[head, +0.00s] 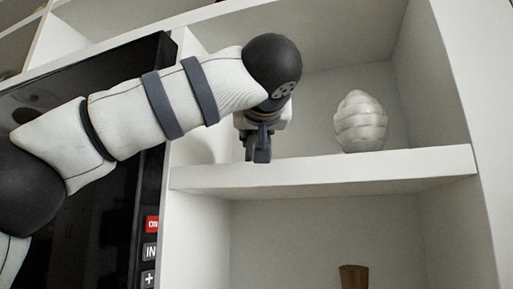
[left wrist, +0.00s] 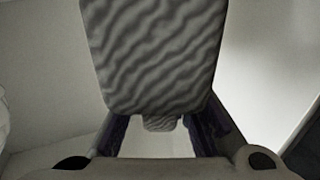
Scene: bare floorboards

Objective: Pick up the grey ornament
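My left gripper (head: 258,155) hangs over the left front of the upper shelf, fingers low near its front edge. In the left wrist view its two dark fingers (left wrist: 164,135) stand apart. A grey, wavy-patterned body (left wrist: 155,55), which looks like the grey ornament, fills the upper middle there, with a small stub at its lower end. It hides the fingertips, so I cannot tell whether they touch it. In the head view I cannot make it out by the gripper. A pale, ribbed, egg-shaped ornament (head: 362,122) stands upright farther right, apart from the gripper. My right gripper is not in view.
The white shelf board (head: 325,172) has side walls close around it; its middle is clear. A brown object (head: 354,276) stands in the compartment below. A black panel (head: 115,190) with red and white labels is at the left, behind my arm.

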